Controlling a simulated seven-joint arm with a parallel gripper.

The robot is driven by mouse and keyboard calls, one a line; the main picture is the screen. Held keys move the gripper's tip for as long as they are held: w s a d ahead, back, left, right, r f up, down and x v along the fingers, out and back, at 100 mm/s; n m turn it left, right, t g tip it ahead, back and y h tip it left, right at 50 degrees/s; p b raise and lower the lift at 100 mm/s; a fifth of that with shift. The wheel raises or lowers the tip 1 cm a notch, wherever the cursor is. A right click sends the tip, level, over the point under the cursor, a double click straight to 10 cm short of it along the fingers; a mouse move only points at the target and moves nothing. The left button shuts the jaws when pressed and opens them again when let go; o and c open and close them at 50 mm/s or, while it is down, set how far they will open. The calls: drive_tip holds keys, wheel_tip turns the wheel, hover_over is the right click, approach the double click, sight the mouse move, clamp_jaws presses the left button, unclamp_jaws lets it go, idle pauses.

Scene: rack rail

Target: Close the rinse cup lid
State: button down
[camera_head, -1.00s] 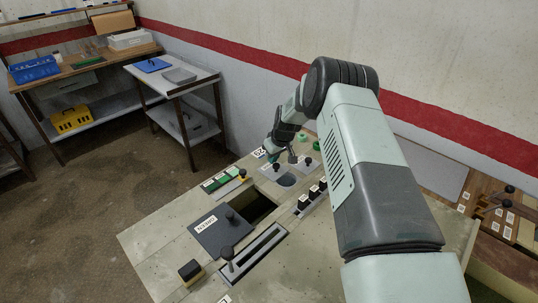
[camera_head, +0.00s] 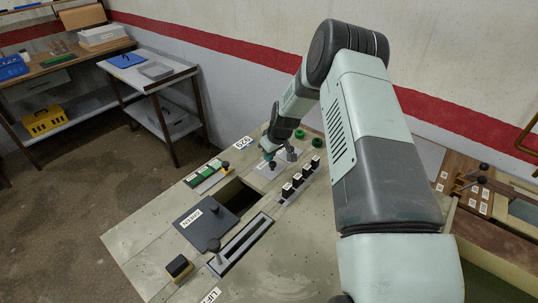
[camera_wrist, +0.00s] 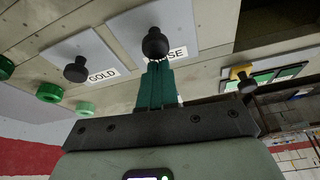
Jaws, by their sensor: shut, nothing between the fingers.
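The rinse lid is a light grey plate (camera_wrist: 137,27) with a black knob (camera_wrist: 155,43) at the top middle of the wrist view.
A similar plate with a knob (camera_wrist: 76,70), labelled GOLD, lies beside it. Green rings (camera_wrist: 50,92) and a row of black switches (camera_head: 299,181) are near. Towards the front are a dark rectangular opening (camera_head: 238,196), a dark lid (camera_head: 200,228) and a slotted lever (camera_head: 214,245).

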drive_tip(key=w+a, duration=0.1)
drive_tip(key=w+a+r, duration=0.1)
drive_tip(key=shift+w+r, duration=0.25)
drive_tip(key=shift+w, duration=0.1)
drive_tip(key=v, duration=1)
wheel_tip(320, 180, up, 13)
drive_tip(key=h, duration=0.1)
hover_over(263, 162)
drive_tip(key=s+d, duration=0.2)
drive_tip(key=s, duration=0.6)
drive_tip(key=s+d+r+m+t+h, duration=0.1)
drive_tip(key=s+d+r+m, duration=0.15)
drive_tip(key=s+r, duration=1)
drive_tip(key=s+d+r+m, duration=0.1)
drive_tip(key=s+r+m, duration=0.1)
drive_tip(key=s, duration=1)
drive_tip(key=s+d+r+m+t, duration=0.1)
drive_tip(key=s+r+m, duration=0.1)
drive_tip(key=s, duration=1)
drive_tip(key=shift+r, duration=0.25)
